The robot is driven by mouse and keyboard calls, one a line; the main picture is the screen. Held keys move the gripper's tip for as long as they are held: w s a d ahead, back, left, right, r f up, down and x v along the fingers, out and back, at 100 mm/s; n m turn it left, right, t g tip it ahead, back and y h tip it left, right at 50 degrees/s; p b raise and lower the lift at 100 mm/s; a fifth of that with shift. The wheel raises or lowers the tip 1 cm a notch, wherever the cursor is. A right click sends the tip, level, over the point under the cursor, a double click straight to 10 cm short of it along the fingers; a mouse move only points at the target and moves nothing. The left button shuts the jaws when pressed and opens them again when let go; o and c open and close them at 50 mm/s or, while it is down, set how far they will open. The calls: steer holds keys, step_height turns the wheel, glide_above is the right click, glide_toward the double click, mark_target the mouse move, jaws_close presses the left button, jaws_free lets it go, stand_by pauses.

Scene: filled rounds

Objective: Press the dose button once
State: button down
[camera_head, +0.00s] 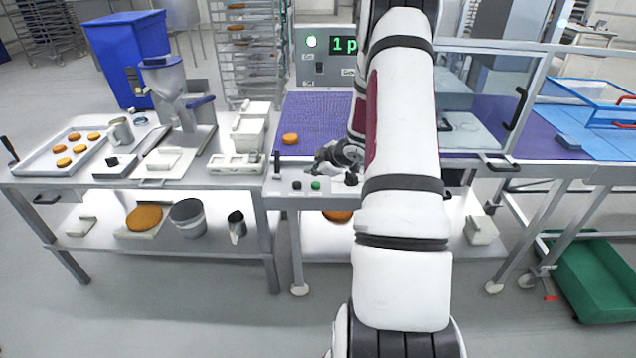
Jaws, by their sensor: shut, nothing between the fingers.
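My gripper (326,164) is shut and empty. It is low over the front of the conveyor table, just above and behind the front control strip (284,200). The strip carries a green button (315,185), a dark button (297,185) to its left and a black knob (351,180) to its right. No readable label shows which control is the dose button. I cannot tell whether my gripper touches anything.
A round cake (290,139) lies on the purple belt (312,112). A tray of cakes (42,157) is at left. A clear guard (485,100) stands right.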

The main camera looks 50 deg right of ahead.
mark_target(314, 185)
steer(key=shift+s+r+p, duration=0.15)
steer(key=shift+r+p, duration=1.15)
steer(key=shift+r, duration=0.55)
